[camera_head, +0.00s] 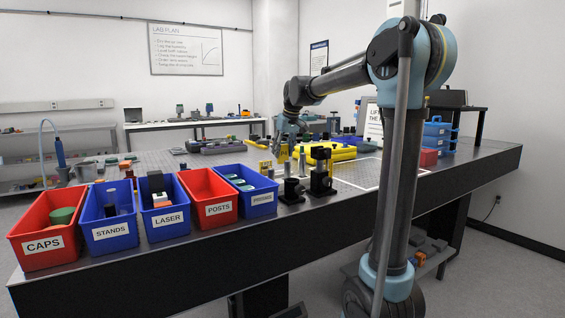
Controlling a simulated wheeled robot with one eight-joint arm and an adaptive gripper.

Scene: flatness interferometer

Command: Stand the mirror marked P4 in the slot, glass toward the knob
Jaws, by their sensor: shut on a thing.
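My gripper (284,144) is at the end of the arm, above the far middle of the dark optical table (245,160). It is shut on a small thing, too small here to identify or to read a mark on. Just below it is a yellowish patch that may be the held thing or something behind it. Two black mounts, a taller one (320,172) and a lower one (291,191), stand on the table nearer than the gripper. I cannot make out the P4 mark, the slot or the knob.
Labelled bins line the front left edge: CAPS (43,246), STANDS (111,232), LASER (162,220), POSTS (218,209) and a blue one (262,200). A yellow tray (338,153) lies behind the mounts. A white-outlined area (358,172) looks clear.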

